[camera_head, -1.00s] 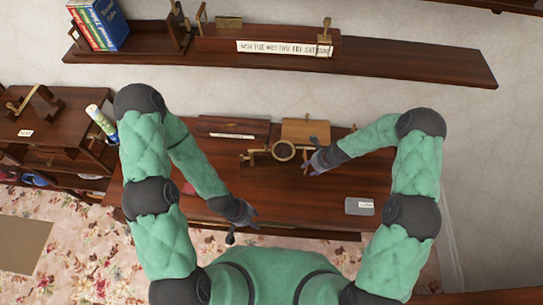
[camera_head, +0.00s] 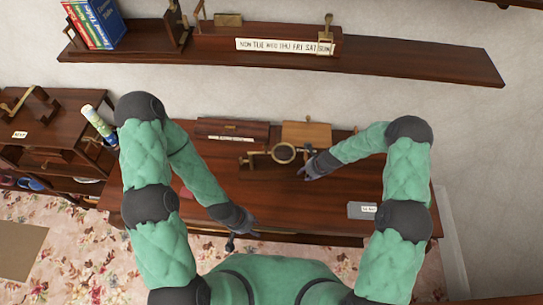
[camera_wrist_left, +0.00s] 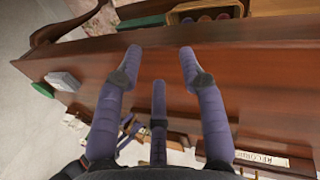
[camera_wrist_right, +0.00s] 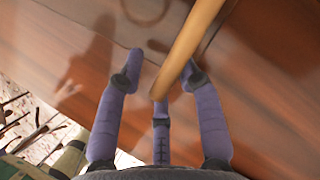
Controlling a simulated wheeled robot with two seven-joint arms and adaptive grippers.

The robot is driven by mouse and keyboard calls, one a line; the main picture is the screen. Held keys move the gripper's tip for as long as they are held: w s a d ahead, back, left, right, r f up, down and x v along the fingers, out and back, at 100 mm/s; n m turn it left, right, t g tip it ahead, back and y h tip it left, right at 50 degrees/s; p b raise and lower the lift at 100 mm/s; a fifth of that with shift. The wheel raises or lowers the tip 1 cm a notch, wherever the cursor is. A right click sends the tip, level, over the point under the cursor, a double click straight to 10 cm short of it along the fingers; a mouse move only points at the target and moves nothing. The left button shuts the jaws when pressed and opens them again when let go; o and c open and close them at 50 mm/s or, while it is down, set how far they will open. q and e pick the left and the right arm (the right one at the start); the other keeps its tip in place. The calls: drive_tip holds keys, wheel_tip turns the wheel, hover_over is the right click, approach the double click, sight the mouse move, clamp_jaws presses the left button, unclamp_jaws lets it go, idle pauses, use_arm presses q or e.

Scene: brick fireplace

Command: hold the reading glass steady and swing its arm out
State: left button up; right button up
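The reading glass (camera_head: 284,153) has a round, dark-rimmed lens on a brass arm and stands on the dark wooden desk (camera_head: 330,205). Its brass mount is on the left and a short brass piece extends right of the lens. My right gripper (camera_head: 306,173) is just right of and below the lens. In the right wrist view a brass bar (camera_wrist_right: 188,48) runs between the spread fingers of my right gripper (camera_wrist_right: 163,68); they look open, and contact is unclear. My left gripper (camera_head: 249,228) is over the desk's front edge, open and empty in the left wrist view (camera_wrist_left: 160,58).
A wooden box (camera_head: 306,133) stands behind the glass, and a long dark box (camera_head: 232,131) is at back left. A grey labelled block (camera_head: 361,211) lies at the desk's right. A wall shelf (camera_head: 420,60) runs above. The desk's front middle is clear.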

clamp_jaws()
use_arm(q)
drive_tip(key=shift+o, duration=0.6)
drive_tip(key=shift+w, duration=0.1)
drive_tip(key=w+d+r+m, duration=0.1)
drive_tip(key=w+r+m, duration=0.2)
drive_tip(key=w+m, duration=0.35)
drive_tip(key=w+d+r+m, duration=0.2)
drive_tip(key=w+r+m, duration=0.15)
drive_tip(key=w, duration=0.55)
drive_tip(key=w+r+m+y, duration=0.45)
drive_tip(key=w+r, duration=0.65)
drive_tip(key=r, duration=0.4)
wheel_tip(320, 180, down, 12)
drive_tip(key=shift+a+m, duration=0.45)
